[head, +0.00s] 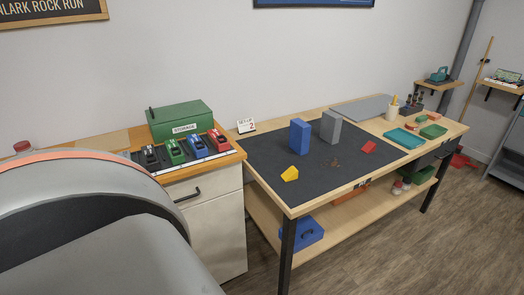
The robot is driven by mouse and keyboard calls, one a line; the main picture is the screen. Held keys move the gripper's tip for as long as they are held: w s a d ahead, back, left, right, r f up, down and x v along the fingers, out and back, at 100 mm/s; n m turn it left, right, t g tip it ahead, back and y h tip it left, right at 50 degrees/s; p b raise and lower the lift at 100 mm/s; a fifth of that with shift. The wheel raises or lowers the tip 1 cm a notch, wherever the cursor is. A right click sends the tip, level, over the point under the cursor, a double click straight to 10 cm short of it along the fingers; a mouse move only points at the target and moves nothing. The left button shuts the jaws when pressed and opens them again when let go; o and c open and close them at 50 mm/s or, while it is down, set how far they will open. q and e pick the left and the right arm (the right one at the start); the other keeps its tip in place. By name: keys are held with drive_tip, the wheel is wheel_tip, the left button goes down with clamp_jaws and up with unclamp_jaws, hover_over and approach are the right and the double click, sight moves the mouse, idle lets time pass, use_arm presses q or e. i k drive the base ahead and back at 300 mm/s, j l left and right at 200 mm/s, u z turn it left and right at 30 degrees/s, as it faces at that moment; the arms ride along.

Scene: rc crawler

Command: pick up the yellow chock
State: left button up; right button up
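The yellow chock (290,174) is a small wedge lying on the dark mat (262,153) near the front left of the workbench. Nothing covers it. A large grey rounded shape fills the lower left of the head view and looks like part of my own body. Neither of my grippers shows in the view, and nothing touches the chock.
A blue block (299,136), a grey block (331,127) and a red wedge (369,147) stand on the mat. Several toy crawlers (197,147) and a green box (181,121) sit on the cabinet to the left. Teal trays (404,138) lie at the right.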

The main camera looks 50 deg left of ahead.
sight(290, 174)
drive_tip(key=u, duration=1.3)
